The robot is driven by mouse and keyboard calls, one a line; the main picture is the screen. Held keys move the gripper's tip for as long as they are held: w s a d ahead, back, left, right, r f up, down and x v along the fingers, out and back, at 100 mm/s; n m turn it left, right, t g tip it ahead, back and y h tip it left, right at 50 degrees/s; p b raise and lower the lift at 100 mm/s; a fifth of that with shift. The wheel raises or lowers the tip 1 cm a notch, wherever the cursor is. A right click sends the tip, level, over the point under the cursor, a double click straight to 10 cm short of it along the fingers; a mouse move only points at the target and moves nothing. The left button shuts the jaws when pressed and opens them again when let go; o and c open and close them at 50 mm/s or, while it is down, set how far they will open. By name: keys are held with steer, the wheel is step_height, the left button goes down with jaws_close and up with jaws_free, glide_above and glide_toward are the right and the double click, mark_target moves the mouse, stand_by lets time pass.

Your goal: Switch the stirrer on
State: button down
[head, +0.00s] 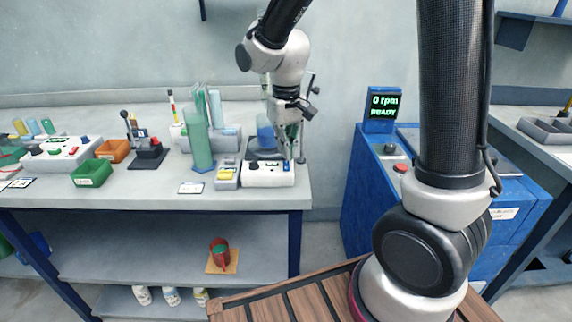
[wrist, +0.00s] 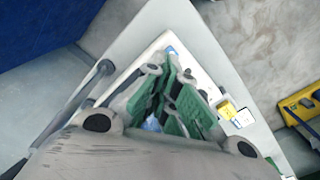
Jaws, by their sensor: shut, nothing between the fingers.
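The stirrer (head: 262,179) is a low white unit at the right front of the workbench, with a dark knob and a small blue switch (head: 287,167) on its front. A beaker with blue liquid (head: 266,138) stands behind its front panel, partly hidden by my arm. My gripper (head: 289,157) points down over the right end of the stirrer, close to the blue switch; I cannot tell whether it touches. In the wrist view, its green-padded fingers (wrist: 168,98) are shut and empty over the white stirrer body (wrist: 143,62). A blue part (wrist: 170,50) shows just beyond them.
A grey block with a yellow part (head: 226,175) stands just left of the stirrer. A green tube (head: 199,145) and a small white card (head: 191,187) are farther left. Right, across a gap, a blue cabinet (head: 362,195) carries a display (head: 383,106) reading "0 rpm READY".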

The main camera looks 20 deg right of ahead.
mark_target(286, 162)
steer(key=shift+f, duration=1.15)
stand_by(0.6)
steer(key=shift+r, duration=3.5)
steer(key=s+d+r+t, duration=0.1)
steer(key=s+d+r, duration=0.2)
steer(key=s+d, duration=0.2)
steer(key=s+d+r+m+t, duration=0.1)
steer(key=s+d+r+t, duration=0.1)
steer(key=s+d, duration=0.3)
steer(key=s+d+r+m+t, duration=0.1)
steer(key=s+d+r, duration=0.3)
steer(key=s, duration=0.5)
steer(key=shift+d, duration=0.45)
steer(key=shift+a, duration=0.1)
